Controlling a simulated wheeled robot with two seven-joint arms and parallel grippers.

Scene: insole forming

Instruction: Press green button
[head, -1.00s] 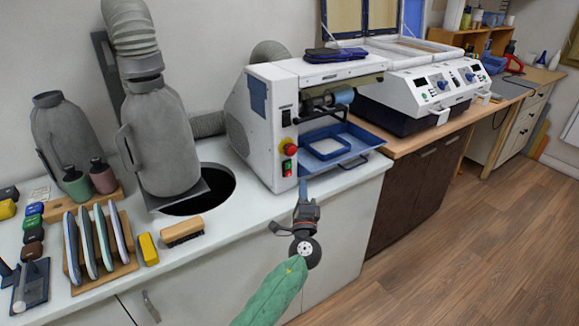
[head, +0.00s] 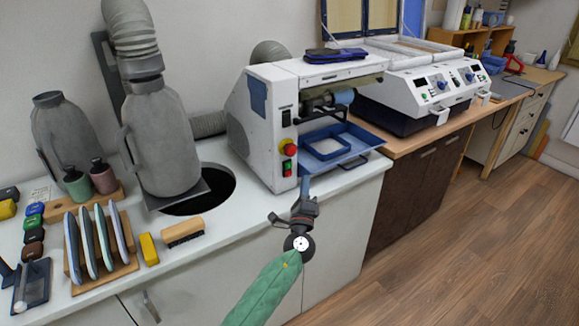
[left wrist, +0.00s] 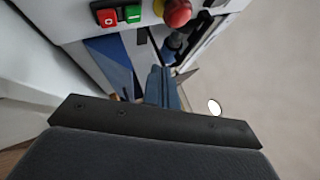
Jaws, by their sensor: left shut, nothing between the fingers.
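The green button (left wrist: 133,13) shows at the top of the left wrist view, beside a red button (left wrist: 107,17) marked O. Both sit on the front panel of a white machine (head: 265,135). In the head view this small switch (head: 287,168) is low on the panel, too small to read clearly. My left gripper (head: 305,182) is shut and empty, its fingertips pointing up just right of and below the switch. In the left wrist view its fingers (left wrist: 161,88) are below and right of the green button, apparently apart from it. My right gripper is not in view.
A red emergency knob (head: 290,149) on a yellow base is above the switch; it also shows in the left wrist view (left wrist: 177,12). A blue tray (head: 345,152) juts from the machine, right of my gripper. The white counter (head: 225,218) has a round opening at left.

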